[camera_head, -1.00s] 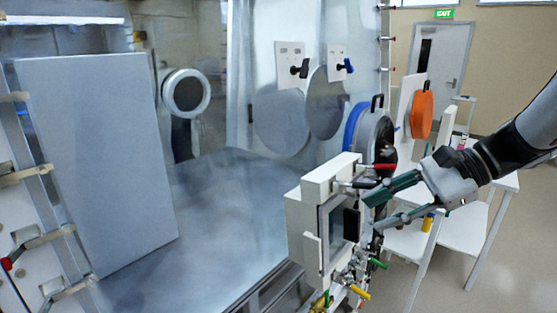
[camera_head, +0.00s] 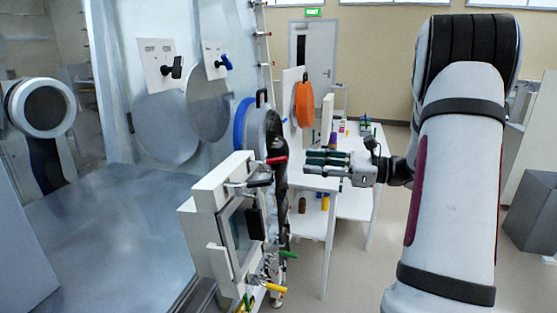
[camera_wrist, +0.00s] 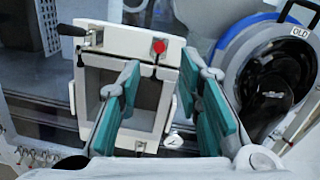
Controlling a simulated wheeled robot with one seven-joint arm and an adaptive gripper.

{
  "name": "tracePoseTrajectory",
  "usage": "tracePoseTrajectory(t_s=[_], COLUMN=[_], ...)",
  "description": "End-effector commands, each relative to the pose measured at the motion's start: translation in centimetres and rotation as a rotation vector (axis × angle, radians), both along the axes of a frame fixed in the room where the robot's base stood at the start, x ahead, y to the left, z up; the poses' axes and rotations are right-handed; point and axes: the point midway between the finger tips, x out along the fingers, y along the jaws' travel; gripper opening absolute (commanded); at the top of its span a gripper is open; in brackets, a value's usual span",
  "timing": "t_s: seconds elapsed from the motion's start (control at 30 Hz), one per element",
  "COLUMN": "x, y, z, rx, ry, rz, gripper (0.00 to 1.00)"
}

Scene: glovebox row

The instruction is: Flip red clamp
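The red-tipped clamp (camera_head: 277,160) sits on the top edge of a white square-framed port (camera_head: 212,190) on the front of the glovebox. Its red end points right in the head view. In the wrist view its red knob (camera_wrist: 158,46) shows at the port's top right corner, beyond the gap between my fingers. My gripper (camera_head: 308,163) is to the right of the port in the head view, apart from the clamp. In the wrist view my gripper (camera_wrist: 161,62) has its two teal fingers spread, with nothing between them.
Green (camera_head: 288,254) and yellow (camera_head: 275,287) handles stick out from the port's lower edge. A round blue-rimmed port (camera_head: 243,125) is behind. White tables (camera_head: 318,222) stand beyond my gripper.

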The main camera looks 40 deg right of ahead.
Motion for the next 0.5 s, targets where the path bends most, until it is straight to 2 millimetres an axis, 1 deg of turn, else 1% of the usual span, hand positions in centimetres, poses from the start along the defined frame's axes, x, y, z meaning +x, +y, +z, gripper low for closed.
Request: tracePoseTrajectory(t_s=[0.03, 0.2, 0.4, 0.5], x=[0.7, 3.2, 5.6, 6.3], y=[0.8, 3.1, 5.1, 5.7], z=[0.1, 0.1, 0.0, 0.0], rx=[0.000, 0.000, 0.000, 0.001], ry=[0.000, 0.001, 0.001, 0.001], rz=[0.004, 0.004, 0.003, 0.002], gripper=[0.32, 0.32, 0.32, 0.32])
